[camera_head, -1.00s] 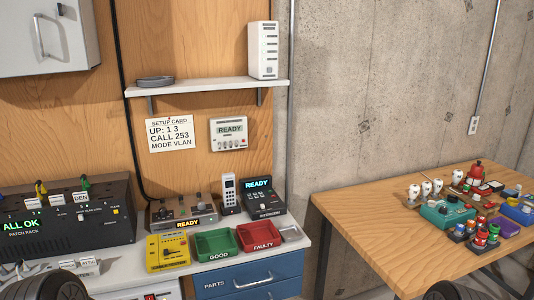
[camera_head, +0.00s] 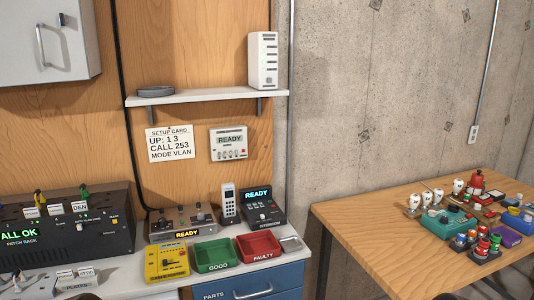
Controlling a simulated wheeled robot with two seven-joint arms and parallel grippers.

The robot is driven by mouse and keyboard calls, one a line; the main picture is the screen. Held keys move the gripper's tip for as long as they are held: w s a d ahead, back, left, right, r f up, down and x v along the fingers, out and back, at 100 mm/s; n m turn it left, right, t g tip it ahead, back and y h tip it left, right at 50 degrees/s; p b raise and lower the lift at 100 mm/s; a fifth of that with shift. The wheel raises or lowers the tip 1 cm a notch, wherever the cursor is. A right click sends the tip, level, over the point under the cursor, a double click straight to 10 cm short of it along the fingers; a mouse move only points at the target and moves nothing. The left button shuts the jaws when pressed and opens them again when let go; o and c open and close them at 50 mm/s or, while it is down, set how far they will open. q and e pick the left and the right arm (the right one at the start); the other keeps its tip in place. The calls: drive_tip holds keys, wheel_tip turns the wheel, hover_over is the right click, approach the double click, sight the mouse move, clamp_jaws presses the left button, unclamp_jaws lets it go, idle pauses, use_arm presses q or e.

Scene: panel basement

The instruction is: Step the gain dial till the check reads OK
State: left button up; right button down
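No dial labelled gain can be read in the head view. A grey console (camera_head: 183,222) with several small knobs stands on the bench and its display reads READY. The black patch rack (camera_head: 65,225) at the left shows ALL OK in green. A dark intercom (camera_head: 262,207) reads READY. No display reading plain OK can be made out. Neither of my grippers shows; only slivers of dark shapes show at the bottom edge.
A yellow box (camera_head: 166,262), a green GOOD tray (camera_head: 214,254) and a red FAULTY tray (camera_head: 258,246) line the bench front. A wooden table (camera_head: 360,235) at right holds a teal device (camera_head: 445,224) and several small parts. A setup card (camera_head: 170,144) hangs above.

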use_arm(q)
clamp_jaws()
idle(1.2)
